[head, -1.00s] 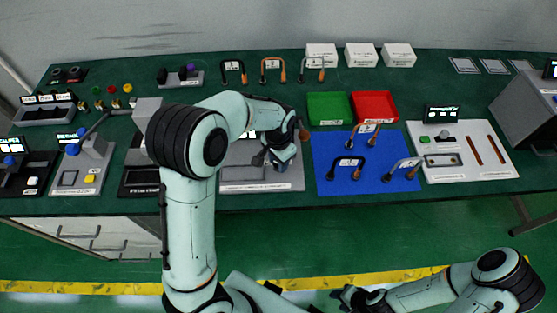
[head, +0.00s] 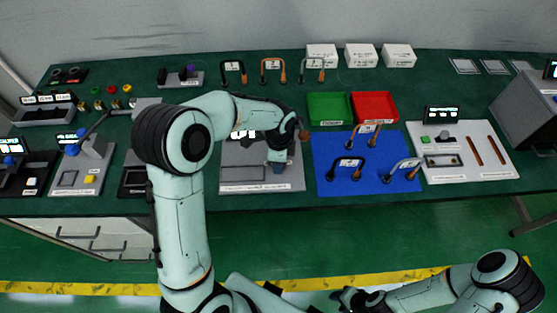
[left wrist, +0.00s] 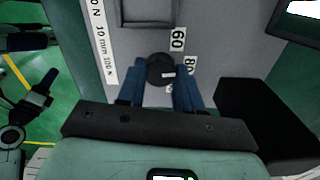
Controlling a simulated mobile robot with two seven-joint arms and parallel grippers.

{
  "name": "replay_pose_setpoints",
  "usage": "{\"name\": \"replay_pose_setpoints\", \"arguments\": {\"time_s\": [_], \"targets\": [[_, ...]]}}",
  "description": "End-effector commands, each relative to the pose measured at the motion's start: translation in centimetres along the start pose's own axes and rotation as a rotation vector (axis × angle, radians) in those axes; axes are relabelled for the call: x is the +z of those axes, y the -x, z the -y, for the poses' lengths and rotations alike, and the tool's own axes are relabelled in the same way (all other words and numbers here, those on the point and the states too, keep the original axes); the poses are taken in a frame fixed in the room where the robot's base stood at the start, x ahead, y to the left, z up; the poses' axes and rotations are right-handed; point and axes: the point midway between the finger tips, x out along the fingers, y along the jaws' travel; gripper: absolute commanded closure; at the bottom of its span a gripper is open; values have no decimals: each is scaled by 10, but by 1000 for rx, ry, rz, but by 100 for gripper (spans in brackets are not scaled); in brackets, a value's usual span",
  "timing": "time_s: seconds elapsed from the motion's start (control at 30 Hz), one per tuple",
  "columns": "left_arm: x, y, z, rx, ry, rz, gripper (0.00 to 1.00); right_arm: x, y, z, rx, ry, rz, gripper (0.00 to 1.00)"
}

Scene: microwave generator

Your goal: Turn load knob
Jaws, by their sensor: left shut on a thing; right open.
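The load knob (left wrist: 160,69) is a round black knob with a small white mark, on a grey panel beside the printed labels "60" and "80". My left gripper (left wrist: 160,92) has its two blue fingers on either side of the knob and is shut on it. In the head view the left gripper (head: 277,166) is over the right part of the grey tester panel (head: 242,174), and the knob is hidden beneath it. My right gripper (head: 347,298) is open and empty, low in the view, in front of the table and away from the panel.
A blue mat (head: 330,180) with several handled copper-ended parts lies right of the panel. Green (head: 328,107) and red (head: 375,106) trays stand behind it. A white-topped fixture (head: 470,165) is further right. A dark device (head: 138,180) sits close on the left.

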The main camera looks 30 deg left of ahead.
Motion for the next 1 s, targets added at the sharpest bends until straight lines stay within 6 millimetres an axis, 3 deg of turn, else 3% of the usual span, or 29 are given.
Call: {"name": "replay_pose_setpoints", "arguments": {"time_s": [0.3, 0.8, 0.83, 0.87, 0.9, 1.0], "targets": [[0, 1, 1, -1, -100, 0, 96, -1, 2, 1, -1, 0, -2, 57], [0, 0, 1, -2, -114, 1, 96, -1, 2, 1, -1, 1, -2, 57], [0, 0, 1, -2, -114, 1, 55, -1, 2, 1, -1, 1, -2, 57], [0, 0, 1, -2, -114, 1, 46, -1, 2, 1, -1, 1, -2, 57], [0, 0, 1, -2, -114, 0, 40, -1, 2, 1, -1, 1, -2, 57], [0, 0, 0, -1, -114, 0, 40, -1, 2, 1, -1, 1, -2, 57]]}}
